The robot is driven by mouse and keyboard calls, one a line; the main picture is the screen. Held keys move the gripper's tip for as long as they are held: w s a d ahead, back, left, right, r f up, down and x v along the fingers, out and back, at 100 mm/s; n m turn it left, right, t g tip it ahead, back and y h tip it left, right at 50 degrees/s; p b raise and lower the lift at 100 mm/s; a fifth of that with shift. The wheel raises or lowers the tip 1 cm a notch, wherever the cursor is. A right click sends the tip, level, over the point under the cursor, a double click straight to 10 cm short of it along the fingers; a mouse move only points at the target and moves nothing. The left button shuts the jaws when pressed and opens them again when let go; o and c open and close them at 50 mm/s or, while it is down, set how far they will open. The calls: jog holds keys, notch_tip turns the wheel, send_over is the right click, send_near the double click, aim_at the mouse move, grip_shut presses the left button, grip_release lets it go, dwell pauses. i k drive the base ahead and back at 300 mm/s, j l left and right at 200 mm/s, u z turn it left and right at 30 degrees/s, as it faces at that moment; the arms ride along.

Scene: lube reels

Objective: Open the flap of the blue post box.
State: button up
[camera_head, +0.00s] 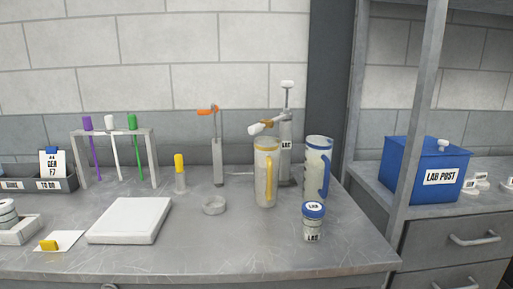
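The blue post box (400,176) stands on the grey counter at the right, behind an upright metal post. Its front carries a white label reading "LAB POST". Its top is a blue flap (428,148) with a small white knob (442,145) towards the right. The flap looks shut, lying flat on the box. My gripper is not in this view.
The grey upright post (417,110) stands in front of the box's left part. Small white-lidded pots (480,180) sit right of the box. A blue-lidded jar (313,222) and two jugs, yellow-trimmed (266,185) and blue-trimmed (315,172), stand on the left bench.

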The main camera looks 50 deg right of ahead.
aim_at(432, 146)
jog(key=k+z, duration=0.1)
jog(key=k, duration=0.25)
jog(key=k+l, duration=0.15)
jog(key=k, duration=0.2)
jog(key=z, duration=2.1)
